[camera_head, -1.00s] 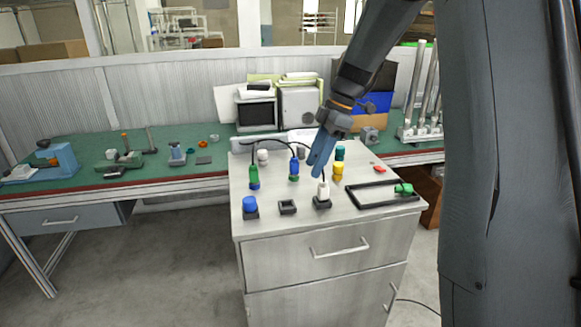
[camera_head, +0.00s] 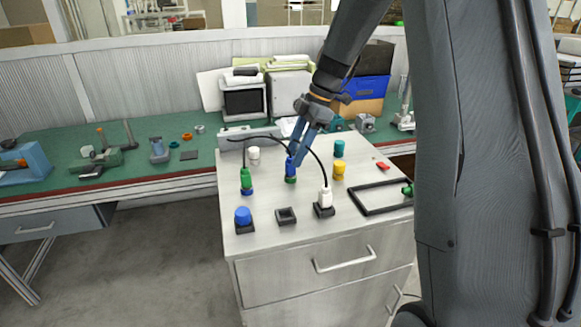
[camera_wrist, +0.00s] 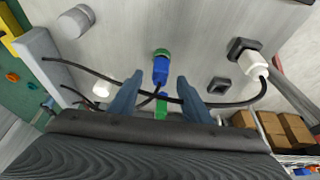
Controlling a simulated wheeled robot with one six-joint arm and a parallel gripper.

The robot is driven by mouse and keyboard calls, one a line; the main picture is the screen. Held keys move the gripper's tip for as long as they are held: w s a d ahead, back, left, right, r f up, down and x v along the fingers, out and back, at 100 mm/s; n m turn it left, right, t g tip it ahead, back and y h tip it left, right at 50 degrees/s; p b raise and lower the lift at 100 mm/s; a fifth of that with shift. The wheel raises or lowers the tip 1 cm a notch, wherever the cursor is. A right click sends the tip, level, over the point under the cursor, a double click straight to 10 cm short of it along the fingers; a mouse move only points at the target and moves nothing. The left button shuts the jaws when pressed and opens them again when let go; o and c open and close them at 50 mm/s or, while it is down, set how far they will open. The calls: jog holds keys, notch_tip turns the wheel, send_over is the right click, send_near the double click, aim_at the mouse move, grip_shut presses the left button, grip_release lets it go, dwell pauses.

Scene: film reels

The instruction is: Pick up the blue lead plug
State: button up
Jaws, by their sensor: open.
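The blue lead plug (camera_head: 291,169) stands upright on a green base on the grey cabinet top. A black cable is attached to it. My gripper (camera_head: 297,158) is close over it, coming down from the upper right and partly covering it. In the wrist view the blue plug (camera_wrist: 160,70) shows between the tips of my two open fingers (camera_wrist: 160,80), with a gap on each side. The green lead plug (camera_head: 246,178) stands on a blue base to the left. The white lead plug (camera_head: 325,197) stands in a black socket at front right.
A blue cylinder (camera_head: 243,215) in a black socket and an empty black socket (camera_head: 286,216) are in front. Yellow (camera_head: 339,170), teal (camera_head: 339,148) and white (camera_head: 253,155) cylinders stand around. A black frame (camera_head: 372,200) lies at right. A cable arches near my fingers.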

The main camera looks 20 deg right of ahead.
aim_at(291, 161)
jog(key=shift+p+x, duration=0.7)
jog(key=shift+x, duration=1.3)
jog(key=shift+c, duration=0.2)
grip_shut()
